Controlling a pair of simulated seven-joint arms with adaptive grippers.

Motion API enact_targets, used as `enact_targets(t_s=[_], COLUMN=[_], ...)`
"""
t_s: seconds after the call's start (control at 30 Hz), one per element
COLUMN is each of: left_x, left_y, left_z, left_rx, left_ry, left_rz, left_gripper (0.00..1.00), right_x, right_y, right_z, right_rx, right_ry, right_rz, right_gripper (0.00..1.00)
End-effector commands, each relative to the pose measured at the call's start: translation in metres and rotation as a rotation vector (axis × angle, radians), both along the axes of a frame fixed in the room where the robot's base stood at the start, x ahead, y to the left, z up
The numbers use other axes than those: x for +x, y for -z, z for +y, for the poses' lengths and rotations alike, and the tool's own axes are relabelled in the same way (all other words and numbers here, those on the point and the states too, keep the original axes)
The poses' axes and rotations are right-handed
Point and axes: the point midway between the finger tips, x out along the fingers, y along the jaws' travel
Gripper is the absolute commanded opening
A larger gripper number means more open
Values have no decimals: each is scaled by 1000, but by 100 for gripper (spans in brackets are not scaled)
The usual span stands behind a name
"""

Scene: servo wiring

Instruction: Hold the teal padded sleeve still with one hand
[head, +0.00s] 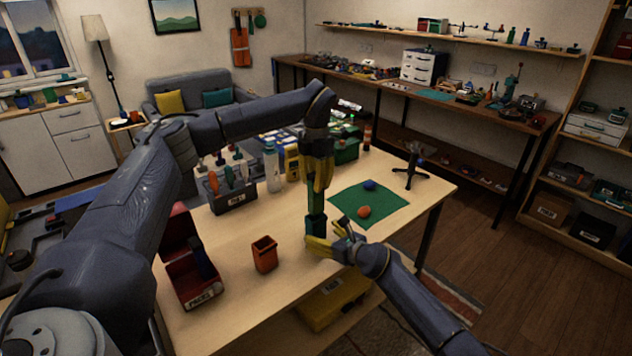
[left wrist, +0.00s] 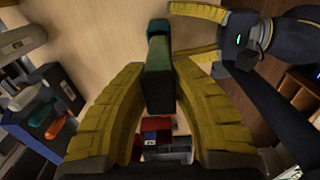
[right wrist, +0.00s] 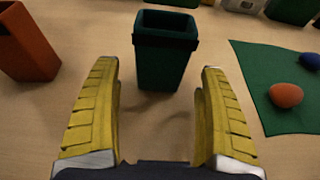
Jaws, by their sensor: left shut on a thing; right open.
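The teal padded sleeve (head: 316,225) stands upright on the table, looking like a small open-topped bin. In the right wrist view the sleeve (right wrist: 165,55) is just beyond the fingertips of my right gripper (right wrist: 160,75), which is open and empty, its fingers apart and pointing at it. My left gripper (head: 318,188) points down above the sleeve, shut on a dark green block (left wrist: 160,85). The block's lower end is over the sleeve's top; I cannot tell whether they touch. In the left wrist view the sleeve (left wrist: 158,27) shows partly beyond the block.
An orange bin (head: 265,256) stands left of the sleeve. A green mat (head: 385,208) with an orange ball (head: 364,212) and a blue ball (head: 370,185) lies to the right. A tool caddy (head: 232,195), a red bin (head: 190,270) and a black stand (head: 412,172) are farther out.

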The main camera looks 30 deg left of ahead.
Motion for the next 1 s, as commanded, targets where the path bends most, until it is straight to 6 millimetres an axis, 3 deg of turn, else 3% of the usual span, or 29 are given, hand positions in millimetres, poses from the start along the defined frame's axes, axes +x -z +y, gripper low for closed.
enact_targets(t_s=[0.6, 1.0], left_x=[0, 0], left_y=[0, 0], left_z=[0, 0], left_rx=[0, 0], left_ry=[0, 13], left_rz=[-1, -1], left_gripper=[0, 0], right_x=[-24, -29], right_y=[-21, -26], right_z=[-69, -82], right_rx=[1, 1], right_ry=[1, 2], right_rz=[3, 5], right_gripper=[77, 77])
